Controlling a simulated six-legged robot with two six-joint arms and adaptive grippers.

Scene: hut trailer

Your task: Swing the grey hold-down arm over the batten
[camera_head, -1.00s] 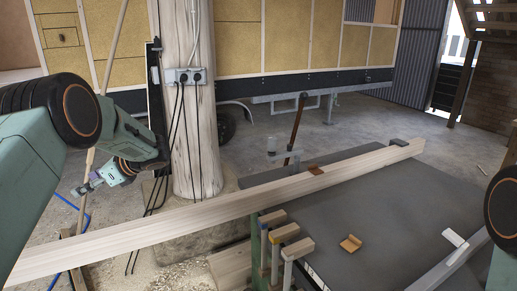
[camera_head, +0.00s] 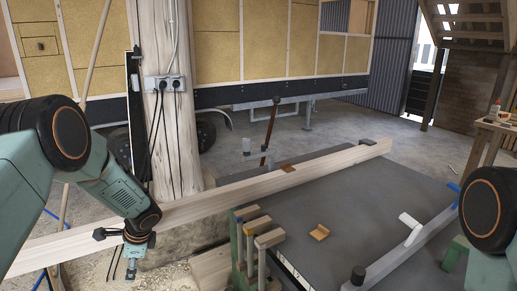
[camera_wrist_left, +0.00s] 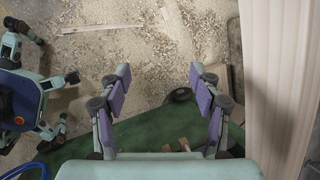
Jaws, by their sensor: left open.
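The batten (camera_head: 330,161) is a long pale timber running diagonally across the bench, overhanging to the lower left. It also shows at the right of the left wrist view (camera_wrist_left: 283,80). A grey arm with an upright grey peg (camera_head: 247,147), apparently the hold-down arm, sits beyond the batten's far edge, beside a brown lever with a black knob (camera_head: 271,128). It does not appear to lie over the batten. My left gripper (camera_wrist_left: 160,78) is open and empty above the sawdust-covered floor, left of the batten in the wrist view. My right gripper is out of view.
The dark bench top (camera_head: 350,205) carries a small wooden block (camera_head: 319,232) and a grey rail with a white handle (camera_head: 411,229). Several wood-topped levers (camera_head: 257,225) stand at its near left edge. A thick wooden post (camera_head: 172,130) with sockets stands behind the batten.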

